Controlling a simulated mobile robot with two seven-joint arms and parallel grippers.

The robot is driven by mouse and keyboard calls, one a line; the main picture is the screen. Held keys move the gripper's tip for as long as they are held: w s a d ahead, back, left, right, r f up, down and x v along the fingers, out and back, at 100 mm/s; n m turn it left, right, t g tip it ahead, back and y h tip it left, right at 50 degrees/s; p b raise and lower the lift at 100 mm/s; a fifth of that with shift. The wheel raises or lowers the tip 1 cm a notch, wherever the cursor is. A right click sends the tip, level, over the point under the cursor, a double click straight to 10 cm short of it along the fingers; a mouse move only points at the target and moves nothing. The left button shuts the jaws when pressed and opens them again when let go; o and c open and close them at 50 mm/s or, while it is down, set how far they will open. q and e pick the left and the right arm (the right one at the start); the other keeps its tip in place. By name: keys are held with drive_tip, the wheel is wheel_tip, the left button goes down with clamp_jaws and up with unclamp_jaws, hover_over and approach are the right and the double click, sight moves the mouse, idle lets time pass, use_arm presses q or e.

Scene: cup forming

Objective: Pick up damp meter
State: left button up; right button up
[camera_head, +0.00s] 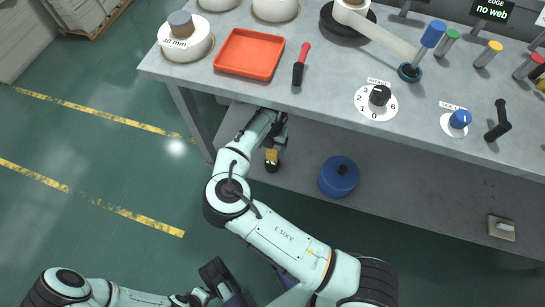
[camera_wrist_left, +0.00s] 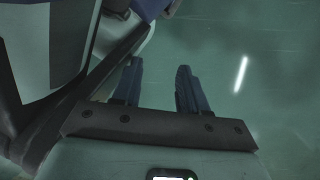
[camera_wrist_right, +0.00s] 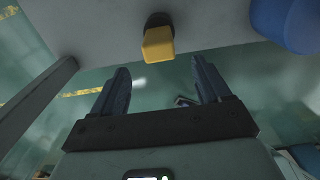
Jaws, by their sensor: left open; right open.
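The damp meter seems to be the small yellow and black item (camera_head: 271,160) on the grey lower shelf, beneath the worktop's front edge. In the right wrist view its yellow block (camera_wrist_right: 158,42) with a dark end lies just beyond my right fingertips, roughly centred between them. My right gripper (camera_wrist_right: 160,66) is open and empty, apart from the meter; in the head view it is partly hidden by my arm and the worktop. My left gripper (camera_wrist_left: 160,66) is open and empty, low over the green floor and close to my own body.
A blue lidded pot (camera_head: 339,176) stands on the shelf right of the meter and shows in the right wrist view (camera_wrist_right: 287,22). A table leg (camera_head: 189,118) stands at the left. The worktop (camera_head: 330,80) above holds an orange tray (camera_head: 249,53), a red-handled tool (camera_head: 301,64) and knobs.

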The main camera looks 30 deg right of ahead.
sight(272, 151)
wheel_tip(272, 151, down, 2)
drive_tip(key=shift+f, duration=0.25)
drive_tip(key=f, duration=0.2)
drive_tip(key=f+b, duration=0.1)
drive_tip(key=f, duration=0.2)
drive_tip(key=shift+w+d, duration=0.2)
use_arm(q)
drive_tip(key=shift+s+a+f+g, duration=0.15)
drive_tip(key=shift+s+f, duration=0.1)
drive_tip(key=shift+s, duration=0.3)
drive_tip(key=shift+s+d+f+g, duration=0.1)
drive_tip(key=shift+s+f+g, duration=0.1)
drive_tip(key=shift+s, duration=0.3)
use_arm(e)
drive_tip(key=c, duration=1.1)
